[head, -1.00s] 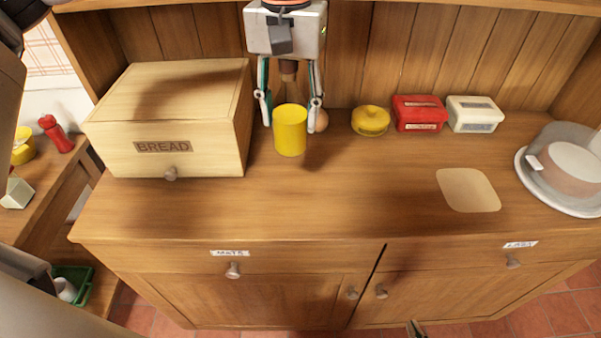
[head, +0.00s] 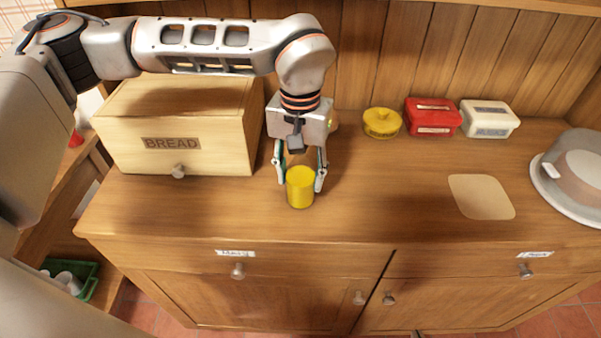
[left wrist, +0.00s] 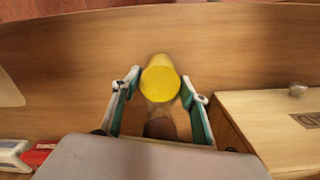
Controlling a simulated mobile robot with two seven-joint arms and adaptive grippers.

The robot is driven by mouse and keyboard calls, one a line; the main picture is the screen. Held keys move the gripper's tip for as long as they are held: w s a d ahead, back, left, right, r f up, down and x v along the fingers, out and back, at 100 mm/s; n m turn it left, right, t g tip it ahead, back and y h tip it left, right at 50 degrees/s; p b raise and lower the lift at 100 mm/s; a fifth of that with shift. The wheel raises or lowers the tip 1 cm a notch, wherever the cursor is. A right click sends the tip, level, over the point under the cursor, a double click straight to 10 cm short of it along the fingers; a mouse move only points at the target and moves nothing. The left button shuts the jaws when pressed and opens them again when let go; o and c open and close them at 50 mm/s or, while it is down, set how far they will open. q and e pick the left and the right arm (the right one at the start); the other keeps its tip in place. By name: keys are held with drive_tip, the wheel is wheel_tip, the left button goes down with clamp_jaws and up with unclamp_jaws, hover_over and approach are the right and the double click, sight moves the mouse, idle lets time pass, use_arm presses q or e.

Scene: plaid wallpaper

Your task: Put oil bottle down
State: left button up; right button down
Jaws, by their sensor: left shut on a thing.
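The oil bottle (head: 300,188) shows as a yellow cylinder with a paler upper part between my fingers in the head view. In the left wrist view its yellow part (left wrist: 160,84) lies between and just beyond the fingertips, with a brown stopper nearer the palm. My left gripper (head: 300,182) comes down from above and is shut on the bottle, one finger on each side. The bottle looks upright over the front middle of the wooden counter (head: 390,205). I cannot tell whether its base touches the counter. My right gripper is not in view.
The bread box (head: 170,143) stands left of the bottle. A yellow lidded pot (head: 382,122), a red box (head: 432,117) and a white box (head: 489,119) stand at the back right. Counter around the bottle is clear.

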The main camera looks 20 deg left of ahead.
idle(0.3)
use_arm(q)
drive_tip(key=o, duration=1.3)
drive_tip(key=shift+f, duration=0.1)
wheel_tip(320, 180, up, 12)
drive_tip(key=shift+r+p, duration=0.15)
drive_tip(key=shift+p, duration=0.2)
